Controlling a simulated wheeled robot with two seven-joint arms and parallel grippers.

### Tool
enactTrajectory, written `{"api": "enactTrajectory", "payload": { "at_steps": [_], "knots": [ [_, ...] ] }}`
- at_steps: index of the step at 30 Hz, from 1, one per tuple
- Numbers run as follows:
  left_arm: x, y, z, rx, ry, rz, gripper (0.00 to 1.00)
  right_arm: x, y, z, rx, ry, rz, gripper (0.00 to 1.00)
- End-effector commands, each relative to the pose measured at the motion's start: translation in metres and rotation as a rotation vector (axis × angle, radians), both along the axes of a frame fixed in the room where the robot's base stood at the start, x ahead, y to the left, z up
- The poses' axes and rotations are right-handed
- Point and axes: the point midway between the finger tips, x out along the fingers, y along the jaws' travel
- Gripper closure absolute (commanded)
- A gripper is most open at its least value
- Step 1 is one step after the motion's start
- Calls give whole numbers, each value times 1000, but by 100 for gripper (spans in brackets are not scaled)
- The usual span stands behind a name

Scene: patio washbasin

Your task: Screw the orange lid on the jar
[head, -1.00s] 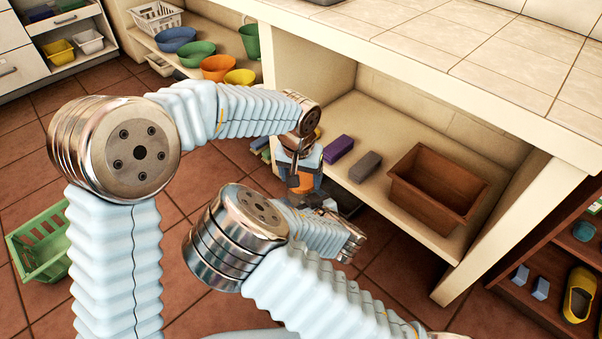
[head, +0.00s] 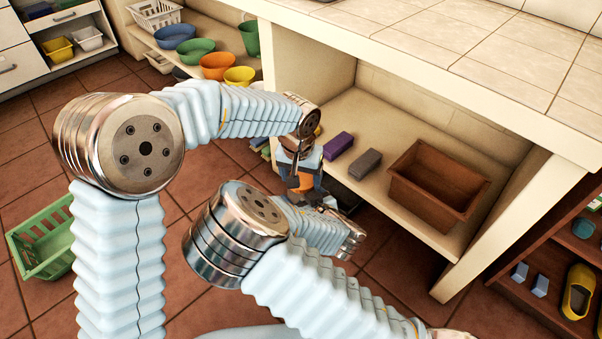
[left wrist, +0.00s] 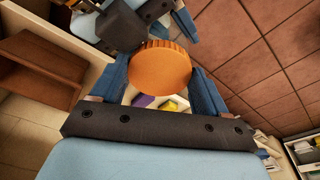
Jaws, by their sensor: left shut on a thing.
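The orange lid (left wrist: 160,68) is round with a ridged rim. It sits between the two blue fingers of my left gripper (left wrist: 158,76) in the left wrist view, and the gripper is shut on it. In the head view the lid (head: 304,184) shows as a small orange patch below my left gripper's body, in front of the shelf. My right gripper (left wrist: 112,26) is close to the lid at the top of the left wrist view. I cannot make out the jar in either view.
The low shelf behind the grippers holds a purple block (head: 338,146), a grey block (head: 365,164) and a brown wooden box (head: 402,186). Several bowls (head: 217,66) stand on the left shelf. A green basket (head: 42,268) is on the floor at left. The counter edge overhangs the shelf.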

Motion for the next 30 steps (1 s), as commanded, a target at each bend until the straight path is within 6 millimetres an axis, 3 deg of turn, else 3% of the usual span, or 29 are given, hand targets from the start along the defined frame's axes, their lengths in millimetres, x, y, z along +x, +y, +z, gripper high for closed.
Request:
{"api": "enactTrajectory", "payload": {
  "at_steps": [1, 6, 13, 24, 30],
  "knots": [
    [-2, 1, -3, 5, 7, -2, 22, 1, 0, 3, 3, -8, -1, 100],
    [-2, 1, -3, 6, 8, -4, 0, 2, 0, 3, 3, -8, -1, 100],
    [-1, 0, 0, 3, 5, -2, 0, 1, 0, 2, 3, -6, 0, 100],
    [-1, 0, 41, 3, 3, -2, 0, 1, 0, 2, 2, -5, 0, 100],
    [-1, 0, 44, 3, 4, -2, 0, 1, 0, 2, 2, -5, 0, 100]
  ]
}}
